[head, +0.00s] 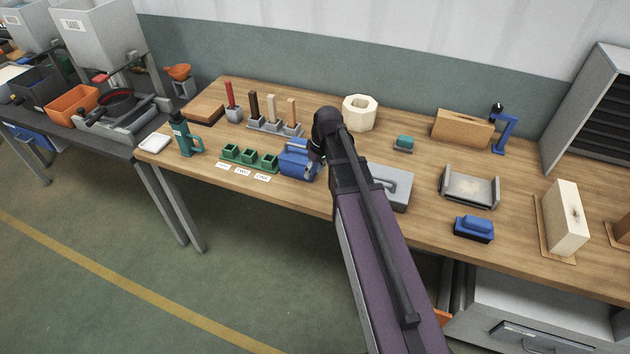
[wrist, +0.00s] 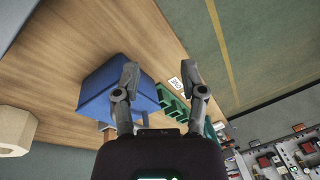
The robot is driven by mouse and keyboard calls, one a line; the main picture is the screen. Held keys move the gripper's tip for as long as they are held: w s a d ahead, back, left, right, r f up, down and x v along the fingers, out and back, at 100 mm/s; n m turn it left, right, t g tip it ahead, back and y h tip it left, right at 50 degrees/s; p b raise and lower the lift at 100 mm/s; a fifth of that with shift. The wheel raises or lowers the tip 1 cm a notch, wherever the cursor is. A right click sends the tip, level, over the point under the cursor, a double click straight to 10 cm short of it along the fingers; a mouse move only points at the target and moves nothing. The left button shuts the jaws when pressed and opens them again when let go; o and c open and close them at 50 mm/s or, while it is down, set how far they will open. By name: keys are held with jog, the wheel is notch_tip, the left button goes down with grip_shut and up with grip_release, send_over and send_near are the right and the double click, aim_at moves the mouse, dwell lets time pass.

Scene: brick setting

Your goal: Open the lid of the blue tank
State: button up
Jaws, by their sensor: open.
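The blue tank (head: 296,165) stands on the wooden workbench in the head view, left of my arm, with a handle-like bar on top. Its lid looks down, though my gripper hides part of its right side. In the wrist view the blue tank (wrist: 98,88) lies to the left, and my left finger overlaps its edge. My gripper (wrist: 161,72) is open, its two fingers apart with nothing between them. In the head view my gripper (head: 317,154) is small and partly hidden by the wrist, close at the tank's right side. I cannot tell whether it touches the tank.
Green cups (head: 250,158) with labels stand just left of the tank. A grey box with a handle (head: 391,188) is right of my arm. Behind are a stand of coloured bars (head: 272,125) and a cream octagonal ring (head: 360,112). A teal bottle (head: 183,136) stands farther left.

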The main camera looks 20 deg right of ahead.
jog(key=shift+s+a+f+b, duration=0.15)
jog(key=shift+s+f+b, duration=0.15)
jog(key=shift+s+f, duration=0.3)
jog(key=shift+s+r, duration=0.1)
jog(key=shift+r, duration=0.05)
jog(key=s+a+m+h, duration=0.1)
jog(key=s+m, duration=0.3)
jog(key=s, duration=0.7)
jog(key=shift+s+a+m+h, duration=0.15)
jog(key=shift+s+m+h, duration=0.2)
jog(key=shift+h, duration=0.35)
jog(key=shift+w+f, duration=0.15)
jog(key=shift+f, duration=0.05)
